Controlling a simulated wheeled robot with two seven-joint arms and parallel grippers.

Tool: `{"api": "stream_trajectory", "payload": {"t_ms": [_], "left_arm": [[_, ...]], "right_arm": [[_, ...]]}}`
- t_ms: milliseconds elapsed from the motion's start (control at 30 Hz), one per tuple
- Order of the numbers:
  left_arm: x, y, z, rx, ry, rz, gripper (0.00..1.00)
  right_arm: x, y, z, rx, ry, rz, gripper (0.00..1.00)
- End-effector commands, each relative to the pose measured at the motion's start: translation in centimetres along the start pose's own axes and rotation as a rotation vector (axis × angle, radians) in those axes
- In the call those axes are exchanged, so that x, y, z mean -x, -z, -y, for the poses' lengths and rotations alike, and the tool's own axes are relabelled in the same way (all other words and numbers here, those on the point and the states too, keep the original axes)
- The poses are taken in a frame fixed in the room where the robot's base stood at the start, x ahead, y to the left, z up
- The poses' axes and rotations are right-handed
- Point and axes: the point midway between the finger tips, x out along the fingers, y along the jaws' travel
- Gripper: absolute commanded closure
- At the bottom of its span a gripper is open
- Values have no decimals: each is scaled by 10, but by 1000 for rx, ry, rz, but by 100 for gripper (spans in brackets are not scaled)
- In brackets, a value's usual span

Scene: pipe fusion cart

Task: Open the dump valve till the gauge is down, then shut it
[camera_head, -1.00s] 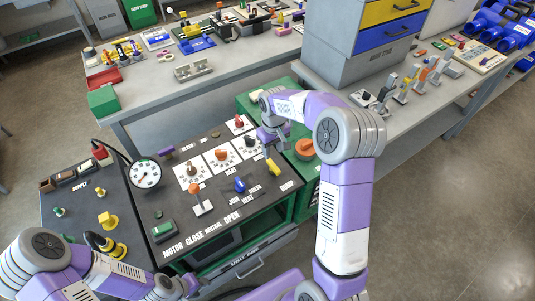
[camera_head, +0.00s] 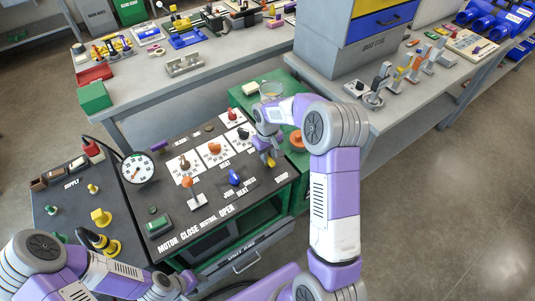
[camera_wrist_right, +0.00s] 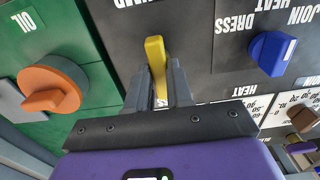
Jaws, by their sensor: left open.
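The dump valve's yellow handle (camera_wrist_right: 155,62) stands on the dark panel near a partly hidden label ending in "UMP". In the head view the handle (camera_head: 271,161) shows just under my right gripper (camera_head: 267,150). In the right wrist view my right gripper (camera_wrist_right: 160,85) has its two fingers close in on both sides of the handle, with no clear gap. The round white gauge (camera_head: 138,169) stands at the panel's left; its needle is too small to read. My left gripper (camera_head: 182,284) is open and empty, low in the head view, in front of the cart.
A blue knob (camera_wrist_right: 272,53) and an orange knob (camera_wrist_right: 52,88) flank the yellow handle. An orange-topped lever (camera_head: 190,190) stands mid-panel. Yellow and green valves are at the cart's left. A grey bench with drawers (camera_head: 330,55) stands behind; the floor at right is clear.

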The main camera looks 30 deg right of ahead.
Motion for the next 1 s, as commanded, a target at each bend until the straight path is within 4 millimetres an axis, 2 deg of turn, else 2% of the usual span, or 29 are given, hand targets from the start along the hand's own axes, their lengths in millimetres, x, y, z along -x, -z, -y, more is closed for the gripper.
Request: {"api": "stream_trajectory", "payload": {"t_ms": [33,100,133,567,1000], "left_arm": [[0,0,0,0,0,0,57],[0,0,0,0,0,0,57],[0,0,0,0,0,0,57],[4,0,-2,0,0,0,57],[21,-1,-8,0,0,0,57]], "right_arm": [[0,0,0,0,0,0,88],[0,0,0,0,0,0,98],[0,0,0,0,0,0,100],[1,0,0,67,0,1,100],[2,0,0,422,1,0,100]]}}
